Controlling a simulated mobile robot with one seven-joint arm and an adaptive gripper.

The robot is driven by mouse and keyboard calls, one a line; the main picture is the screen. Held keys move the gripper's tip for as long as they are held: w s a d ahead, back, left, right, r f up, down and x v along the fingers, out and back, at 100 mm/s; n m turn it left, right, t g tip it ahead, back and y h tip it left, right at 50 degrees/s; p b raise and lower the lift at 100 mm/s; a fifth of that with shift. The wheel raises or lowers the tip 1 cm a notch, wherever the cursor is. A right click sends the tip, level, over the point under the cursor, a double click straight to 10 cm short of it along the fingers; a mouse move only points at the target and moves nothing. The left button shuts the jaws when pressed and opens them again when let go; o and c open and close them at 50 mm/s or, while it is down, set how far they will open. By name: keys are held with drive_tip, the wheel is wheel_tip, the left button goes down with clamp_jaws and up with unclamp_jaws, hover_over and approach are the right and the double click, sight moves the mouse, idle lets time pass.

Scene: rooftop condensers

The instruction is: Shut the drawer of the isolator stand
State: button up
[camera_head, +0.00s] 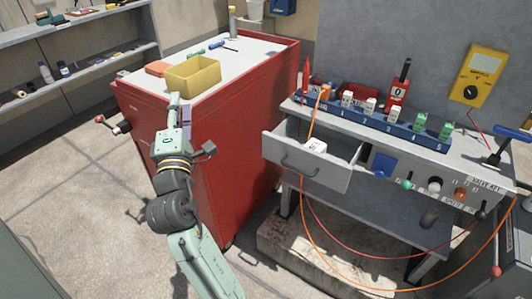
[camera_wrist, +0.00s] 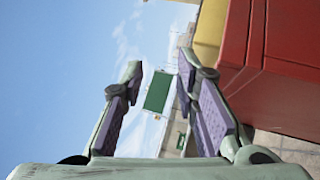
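The isolator stand (camera_head: 440,172) is the grey bench at the right. Its grey drawer (camera_head: 268,149) is pulled out at the stand's left end, with a bar handle (camera_head: 300,169) on its front. A white object (camera_head: 315,147) shows at the drawer's opening, with an orange cable passing over the drawer. My gripper (camera_head: 180,106) is raised beside the red cabinet, left of the drawer and well apart from it. In the wrist view my gripper (camera_wrist: 158,68) has its two purple-padded fingers spread with nothing between them. The drawer is not recognisable in the wrist view.
The red cabinet (camera_head: 235,140) stands between my gripper and the stand, with a yellow bin (camera_head: 193,74) on top. Orange and red cables hang below the drawer. A concrete block (camera_head: 320,250) lies under the stand. Paved floor (camera_head: 75,190) is clear at left.

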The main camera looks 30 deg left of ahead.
drive_tip(key=w+d+f+n+h, duration=0.1)
drive_tip(key=f+h, duration=0.1)
drive_tip(key=f, duration=0.2)
drive_tip(key=w+d+f+n+h, duration=0.1)
drive_tip(key=d+f+n+h, duration=0.1)
drive_tip(key=f, duration=0.3)
drive_tip(key=w+d+f+n+h, duration=0.1)
drive_tip(key=f+h, duration=0.2)
drive_tip(key=f, duration=0.1)
drive_tip(key=shift+w+d+f+n+t, duration=0.15)
drive_tip(key=shift+w+f+n+t, duration=0.15)
drive_tip(key=shift+f+t, duration=0.1)
drive_tip(key=shift+c, duration=1.3)
drive_tip(key=d+f+n+h, duration=0.1)
drive_tip(key=d+f+h, duration=0.1)
drive_tip(key=d+f+n+h, duration=0.1)
drive_tip(key=d+f+h, duration=0.1)
drive_tip(key=d+f, duration=0.1)
drive_tip(key=d+f+n+h, duration=0.2)
drive_tip(key=h, duration=0.1)
drive_tip(key=shift+s+d+f+t+p, duration=0.2)
drive_tip(key=shift+s+d+t+p, duration=0.05)
drive_tip(key=shift+t+p, duration=0.05)
clamp_jaws()
drive_tip(key=p, duration=0.3)
approach(271, 150)
drive_tip(key=w, duration=0.7)
drive_tip(key=shift+d+r, duration=0.15)
drive_tip(key=shift+w, duration=0.15)
